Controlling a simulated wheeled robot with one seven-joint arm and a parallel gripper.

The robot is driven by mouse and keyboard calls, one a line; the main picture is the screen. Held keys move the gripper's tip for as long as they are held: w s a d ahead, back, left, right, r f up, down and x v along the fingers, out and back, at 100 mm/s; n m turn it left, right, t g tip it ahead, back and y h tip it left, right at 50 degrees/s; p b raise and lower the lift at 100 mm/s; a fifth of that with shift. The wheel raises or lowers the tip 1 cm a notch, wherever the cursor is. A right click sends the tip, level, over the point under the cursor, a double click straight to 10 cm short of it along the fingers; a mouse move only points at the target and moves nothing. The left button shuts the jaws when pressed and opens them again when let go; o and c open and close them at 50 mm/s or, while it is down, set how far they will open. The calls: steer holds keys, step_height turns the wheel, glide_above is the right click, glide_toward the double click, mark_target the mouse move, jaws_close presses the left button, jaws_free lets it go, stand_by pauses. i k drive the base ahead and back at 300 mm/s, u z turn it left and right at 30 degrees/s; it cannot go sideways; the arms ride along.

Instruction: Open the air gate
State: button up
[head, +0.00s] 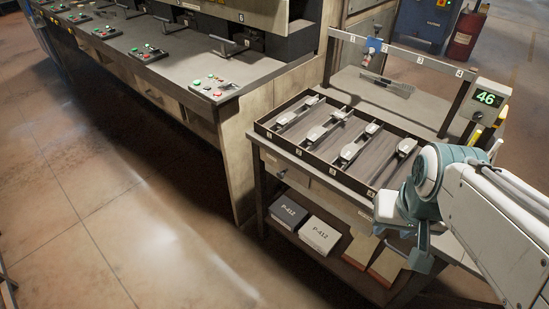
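I cannot tell for sure which part is the air gate. A light metal frame with a crossbar (402,54) stands over the back of the workbench and carries small number labels. A small blue fitting (373,45) hangs from the crossbar, with a metal piece below it. My arm reaches in from the right. My gripper (420,262) points down at the bench's front right edge, well apart from the crossbar and the blue fitting. Its fingers are small and partly hidden, so whether it is open or shut does not show. I see nothing held in it.
A dark tray (259,126) on the bench holds several metal pieces in separate lanes. A green display (489,98) reads 46. A long machine with control panels (212,87) stands left. The floor at left is clear.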

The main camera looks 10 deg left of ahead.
mark_target(286, 168)
steer(key=u, duration=0.7)
steer(key=i, duration=0.7)
steer(key=u, duration=0.6)
